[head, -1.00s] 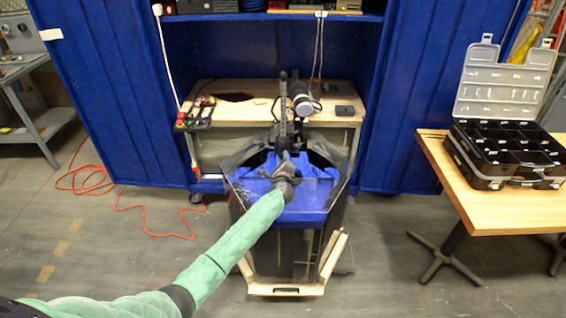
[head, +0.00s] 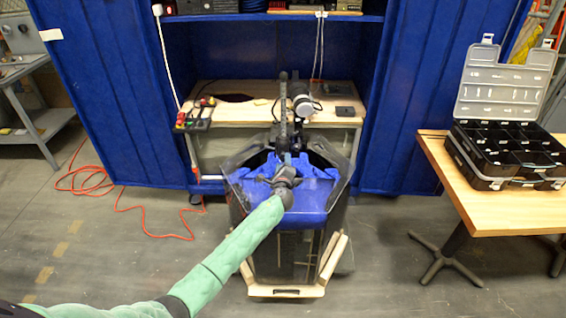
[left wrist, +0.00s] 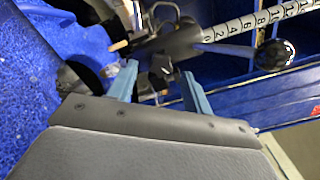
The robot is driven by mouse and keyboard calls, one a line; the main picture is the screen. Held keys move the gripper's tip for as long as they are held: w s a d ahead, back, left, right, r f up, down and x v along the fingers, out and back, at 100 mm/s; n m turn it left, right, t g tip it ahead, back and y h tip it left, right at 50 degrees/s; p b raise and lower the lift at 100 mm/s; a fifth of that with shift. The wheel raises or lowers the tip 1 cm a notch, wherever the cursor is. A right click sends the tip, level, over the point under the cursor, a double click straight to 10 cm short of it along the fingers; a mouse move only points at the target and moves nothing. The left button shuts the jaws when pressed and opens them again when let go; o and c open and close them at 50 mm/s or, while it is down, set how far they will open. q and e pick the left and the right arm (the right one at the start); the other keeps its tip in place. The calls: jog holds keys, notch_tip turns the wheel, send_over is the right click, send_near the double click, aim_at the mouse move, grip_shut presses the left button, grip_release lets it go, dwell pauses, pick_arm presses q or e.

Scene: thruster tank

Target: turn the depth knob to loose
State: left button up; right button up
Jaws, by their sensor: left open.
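The depth knob (left wrist: 160,70) is a small dark knob on a dark collar (left wrist: 170,50) around the numbered shaft (left wrist: 262,22) in the left wrist view. My left gripper (left wrist: 159,71) is open, with one blue-grey finger on each side of the knob. I cannot tell whether either finger touches it. In the head view my left gripper (head: 285,172) is over the blue-topped tank stand, at the foot of the upright shaft (head: 284,118). The knob is hidden there by my wrist. My right gripper is not in view.
A clear-walled tank with blue inside (head: 312,197) surrounds the work spot. A shiny black ball (left wrist: 274,54) sits near the shaft. A workbench (head: 240,112) stands behind. A wooden table (head: 480,215) with an open black case (head: 500,160) is at right.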

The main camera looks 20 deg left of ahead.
pick_arm(q)
jog(key=shift+b+v, duration=0.6)
jog(key=shift+v, duration=2.15)
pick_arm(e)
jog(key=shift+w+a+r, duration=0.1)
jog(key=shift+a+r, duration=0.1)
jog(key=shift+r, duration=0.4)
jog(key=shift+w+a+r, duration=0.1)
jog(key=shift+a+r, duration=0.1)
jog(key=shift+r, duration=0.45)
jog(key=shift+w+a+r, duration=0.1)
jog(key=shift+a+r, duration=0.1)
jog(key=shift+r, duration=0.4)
